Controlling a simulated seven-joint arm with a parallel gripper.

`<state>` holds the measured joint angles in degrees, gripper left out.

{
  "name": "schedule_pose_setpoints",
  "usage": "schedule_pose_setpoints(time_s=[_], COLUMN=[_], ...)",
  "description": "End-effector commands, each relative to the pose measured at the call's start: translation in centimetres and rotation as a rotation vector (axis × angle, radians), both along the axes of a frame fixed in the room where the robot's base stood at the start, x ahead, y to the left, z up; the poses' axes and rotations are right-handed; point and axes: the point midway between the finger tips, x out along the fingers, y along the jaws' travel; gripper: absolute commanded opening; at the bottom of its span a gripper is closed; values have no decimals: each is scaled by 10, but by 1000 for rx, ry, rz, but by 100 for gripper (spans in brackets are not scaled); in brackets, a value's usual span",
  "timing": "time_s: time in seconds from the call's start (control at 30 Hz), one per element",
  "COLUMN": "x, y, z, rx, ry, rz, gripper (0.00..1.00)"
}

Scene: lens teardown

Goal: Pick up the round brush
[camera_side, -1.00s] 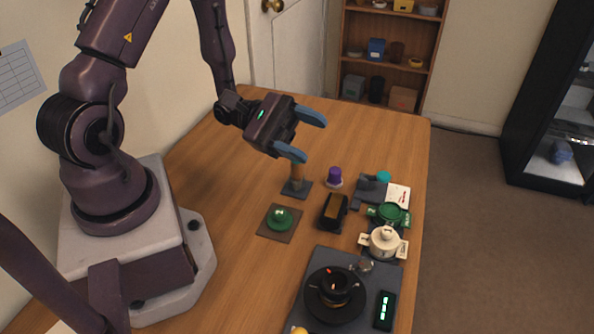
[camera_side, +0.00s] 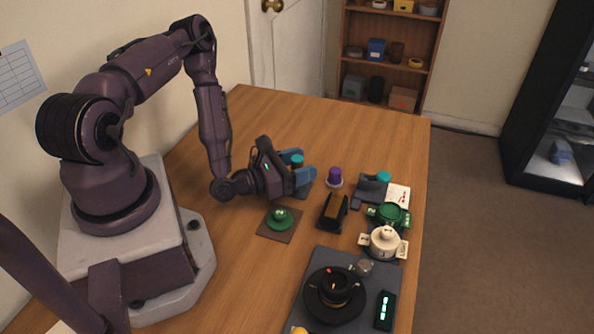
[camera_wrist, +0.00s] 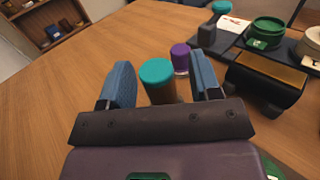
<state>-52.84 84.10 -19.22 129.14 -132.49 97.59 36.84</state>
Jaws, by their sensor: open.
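An upright teal-topped cylinder with a brown body, which looks like the round brush (camera_wrist: 158,74), stands between my fingers in the wrist view. The lower part of the cylinder is hidden.
A purple-topped piece (camera_side: 334,177) stands just beyond the fingers. A black block with a tan top (camera_side: 333,211), a green dome on a mat (camera_side: 280,218) and green (camera_side: 389,213) and cream (camera_side: 384,242) ring fixtures are nearby. The table's far left is clear.

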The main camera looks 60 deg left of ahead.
Motion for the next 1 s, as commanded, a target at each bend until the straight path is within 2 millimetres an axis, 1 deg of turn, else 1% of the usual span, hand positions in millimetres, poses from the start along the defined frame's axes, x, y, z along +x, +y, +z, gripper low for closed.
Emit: schedule_pose_setpoints(time_s=[0.03,0.13,0.37,0.4,0.47,0.5,0.57,0.6,0.63,0.87,1.0], x=[5,10,12,11,11,11,11,11,11,11,11], y=[0,0,0,0,0,0,0,0,0,0,0], z=[0,0,1,1,1,0,0,0,0,1,5], rx=[1,1,0,0,0,0,0,0,0,0,0], ry=[-1,-1,0,0,0,0,0,0,0,0,-1], rz=[-1,-1,-2,-2,-2,-2,-2,-2,-2,-2,-2], gripper=[57,57,57,53,39,30,16,7,3,3,3])
